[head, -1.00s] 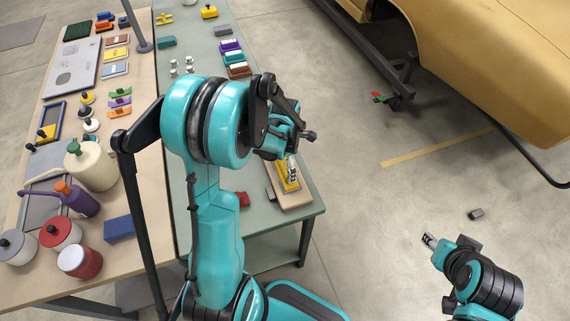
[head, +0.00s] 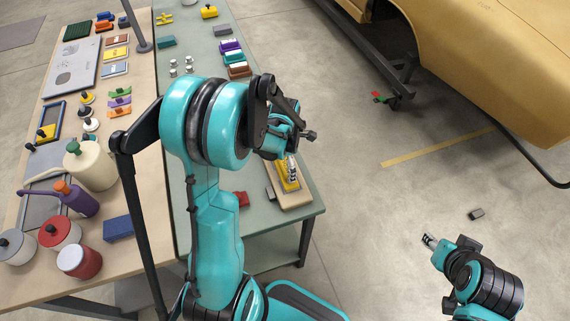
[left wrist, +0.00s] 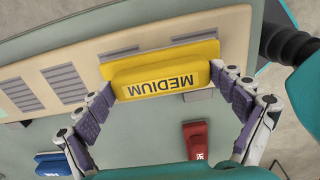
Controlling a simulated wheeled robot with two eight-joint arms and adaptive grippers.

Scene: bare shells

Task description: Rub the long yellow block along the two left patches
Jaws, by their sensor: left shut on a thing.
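The long yellow block (left wrist: 165,80), lettered MEDIUM, is between the fingers of my left gripper (left wrist: 170,88), which is shut on its two ends. In the left wrist view the block lies over the far part of a beige board (left wrist: 88,58), and I cannot tell whether it presses on it. Two grey striped patches, an outer one (left wrist: 17,95) and an inner one (left wrist: 65,84), lie bare on the board's left. Grey strips of further patches show behind the block. In the head view the block (head: 288,178) is partly hidden by my left gripper (head: 291,168). My right gripper (head: 430,240) hangs over the floor; its finger gap is unclear.
A red block (left wrist: 197,140) and a blue block (left wrist: 52,165) lie on the green table beside the board. The board (head: 295,200) sits near the table's front right corner. Bottles and pots crowd the wooden table at left.

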